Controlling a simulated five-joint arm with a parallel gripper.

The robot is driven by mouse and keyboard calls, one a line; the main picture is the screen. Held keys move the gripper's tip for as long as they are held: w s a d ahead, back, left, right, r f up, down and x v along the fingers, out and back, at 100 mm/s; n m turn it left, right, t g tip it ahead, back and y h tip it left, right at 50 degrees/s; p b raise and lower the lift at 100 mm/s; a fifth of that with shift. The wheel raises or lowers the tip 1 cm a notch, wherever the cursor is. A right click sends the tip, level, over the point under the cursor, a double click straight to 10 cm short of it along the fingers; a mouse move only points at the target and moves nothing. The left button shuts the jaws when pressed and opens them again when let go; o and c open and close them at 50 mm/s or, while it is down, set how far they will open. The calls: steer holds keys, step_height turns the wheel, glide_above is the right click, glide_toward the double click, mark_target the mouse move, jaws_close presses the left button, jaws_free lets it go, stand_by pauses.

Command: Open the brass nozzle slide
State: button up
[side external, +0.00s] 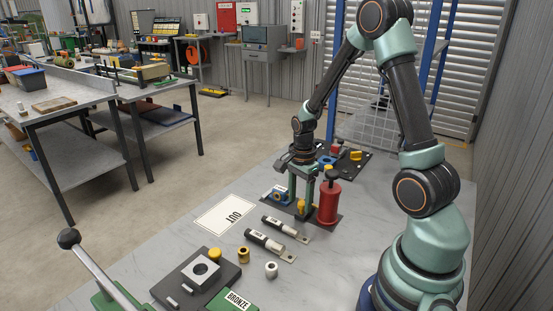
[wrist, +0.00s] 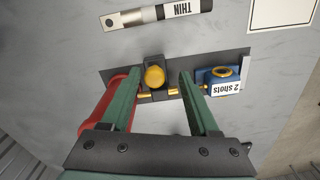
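My gripper (side external: 302,196) points down over a dark base plate that carries a red cylinder (side external: 329,201). In the wrist view my gripper (wrist: 160,77) has its two green fingers wide apart. A round brass knob (wrist: 155,76) on a dark block lies between the fingertips, with a gap visible on both sides. It shows as a small yellow spot in the side view (side external: 301,207). Thin brass pieces (wrist: 173,91) extend from the dark block towards a blue block (wrist: 222,78) labelled "2 shots". Which brass part is the nozzle slide I cannot tell for sure. The left finger partly hides the red cylinder.
A white "OUT" card (side external: 226,216) lies left of the plate. Two dark-and-silver rods (side external: 269,245) lie in front, one labelled "THIN" (wrist: 158,14). Small brass and silver rings (side external: 271,269), a dark fixture (side external: 213,287) and a "BRONZE" green block (side external: 236,301) are nearer the camera.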

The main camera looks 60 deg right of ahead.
mark_target(300, 202)
step_height(300, 202, up, 12)
stand_by(0.6)
steer(key=shift+r, duration=0.1)
